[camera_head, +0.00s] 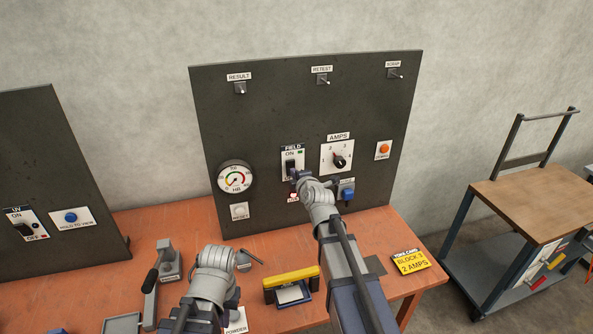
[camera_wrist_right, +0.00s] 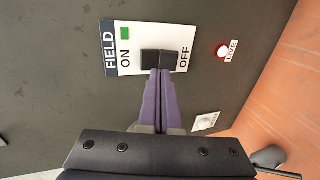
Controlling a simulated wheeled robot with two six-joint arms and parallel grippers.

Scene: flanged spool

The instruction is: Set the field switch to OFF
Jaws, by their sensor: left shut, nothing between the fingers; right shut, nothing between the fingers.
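The FIELD switch is a black rocker on a white plate (camera_head: 291,152) on the dark panel, marked ON at the top and OFF at the bottom. In the right wrist view the rocker (camera_wrist_right: 150,57) lies between the ON and OFF words, and a green lamp (camera_wrist_right: 125,33) shows beside ON. My right gripper (camera_head: 294,174) is shut and empty, its purple fingertips (camera_wrist_right: 158,72) at the rocker; I cannot tell whether they touch. They cover part of the rocker. My left gripper (camera_head: 214,256) is low over the orange bench, away from the switch; its fingertips are hard to make out.
A red LIVE lamp (camera_wrist_right: 222,50) is near the OFF end. The AMPS knob (camera_head: 339,161), round gauge (camera_head: 235,177) and blue switch (camera_head: 346,189) are close around. A yellow-topped block (camera_head: 291,278) and a yellow card (camera_head: 411,262) lie on the bench. A cart (camera_head: 530,205) stands right.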

